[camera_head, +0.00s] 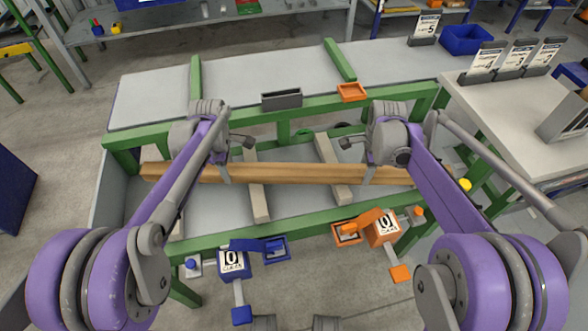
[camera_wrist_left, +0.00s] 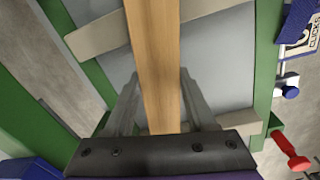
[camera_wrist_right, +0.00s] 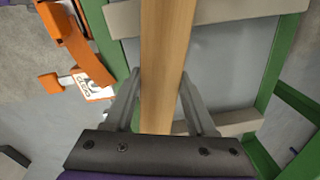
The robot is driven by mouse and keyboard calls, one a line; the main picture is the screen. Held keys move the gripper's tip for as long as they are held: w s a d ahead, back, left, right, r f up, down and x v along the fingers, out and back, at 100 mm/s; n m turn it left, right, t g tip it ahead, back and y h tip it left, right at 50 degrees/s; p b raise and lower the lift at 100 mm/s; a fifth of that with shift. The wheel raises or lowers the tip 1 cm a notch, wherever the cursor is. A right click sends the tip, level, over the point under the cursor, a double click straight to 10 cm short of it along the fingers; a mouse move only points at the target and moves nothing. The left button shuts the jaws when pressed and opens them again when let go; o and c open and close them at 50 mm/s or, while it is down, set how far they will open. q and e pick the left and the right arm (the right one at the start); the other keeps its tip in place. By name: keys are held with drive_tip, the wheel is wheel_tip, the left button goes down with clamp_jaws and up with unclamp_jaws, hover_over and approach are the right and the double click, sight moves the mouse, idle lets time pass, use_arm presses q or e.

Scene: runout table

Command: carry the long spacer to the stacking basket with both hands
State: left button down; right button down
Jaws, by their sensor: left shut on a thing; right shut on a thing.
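The long spacer (camera_head: 290,173), a long brown wooden bar, lies level from left to right across the view. My left gripper (camera_head: 223,172) is shut on its left part, and my right gripper (camera_head: 370,172) is shut on its right part. In the left wrist view the spacer (camera_wrist_left: 156,60) runs between my fingers; the right wrist view shows the same with the spacer (camera_wrist_right: 165,60). Below it is a green-framed bay with a grey floor, apparently the stacking basket (camera_head: 310,222). Pale crossbars (camera_head: 258,203) pass under the spacer. I cannot tell whether it touches them.
A pale runout table (camera_head: 270,70) with green bars lies behind the bay. A grey holder (camera_head: 282,99) and orange tray (camera_head: 352,92) sit at its near edge. Blue (camera_head: 234,262) and orange (camera_head: 382,229) clamp units stand at the front rail. A side table (camera_head: 530,120) is right.

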use_arm(q)
drive_tip(key=shift+c, duration=1.1)
unclamp_jaws()
use_arm(e)
drive_tip(key=shift+c, duration=1.1)
unclamp_jaws()
use_arm(q)
drive_tip(key=shift+r, duration=0.1)
use_arm(e)
drive_tip(key=shift+r, duration=0.2)
use_arm(q)
wheel_tip(320, 180, up, 12)
drive_tip(key=shift+s, duration=0.4)
use_arm(e)
wheel_tip(320, 180, up, 12)
drive_tip(key=shift+s+f, duration=0.15)
drive_tip(key=shift+s, duration=0.25)
drive_tip(key=shift+s, duration=0.1)
